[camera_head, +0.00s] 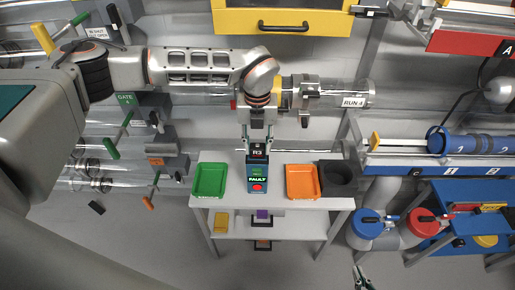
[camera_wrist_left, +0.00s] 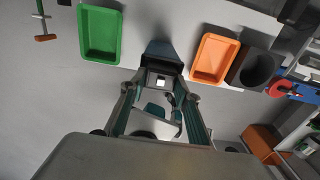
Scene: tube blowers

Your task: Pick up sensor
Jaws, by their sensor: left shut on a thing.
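The likely sensor is a small dark block marked R3 (camera_head: 258,152). It is at the top of a blue tester with a FAULT screen (camera_head: 257,176), on the white table. My left gripper (camera_head: 258,141) points down and is shut on the R3 block. In the left wrist view the gripper (camera_wrist_left: 160,92) has a dark piece with a pale square (camera_wrist_left: 160,82) between its fingertips, against the tester's dark body (camera_wrist_left: 161,55). I cannot tell whether the block still touches the tester. My right gripper (camera_head: 362,279) shows only partly at the bottom edge; its jaw state is unclear.
A green tray (camera_head: 197,180) stands left of the tester. An orange tray (camera_head: 316,182) and a black round holder (camera_head: 338,178) stand to its right. A lower shelf (camera_head: 285,229) holds small items. Clear tubes run behind; a blue rack (camera_head: 462,217) is at right.

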